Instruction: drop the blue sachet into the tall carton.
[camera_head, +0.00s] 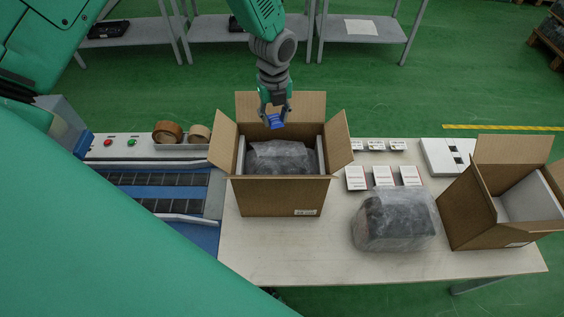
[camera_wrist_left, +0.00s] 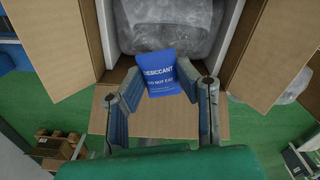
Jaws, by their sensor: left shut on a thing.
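My left gripper (camera_head: 274,108) is shut on the blue sachet (camera_head: 276,121) above the back part of the middle open carton (camera_head: 270,196). In the left wrist view, the blue sachet (camera_wrist_left: 155,84) with white "DESICCANT" lettering is between the fingers of the left gripper (camera_wrist_left: 163,88). The middle carton (camera_wrist_left: 63,43) has its flaps spread and holds a dark item in clear wrap (camera_head: 280,158). The sachet is apart from that wrapped item. Another open carton (camera_head: 476,212) stands at the right, with a white inner panel. My right gripper is not in view.
A wrapped dark item (camera_head: 395,221) lies on the table (camera_head: 300,258) between the cartons. Small white cards (camera_head: 383,176) and a white box (camera_head: 447,157) are behind it. Tape rolls (camera_head: 168,132) and a conveyor (camera_head: 160,192) are at the left.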

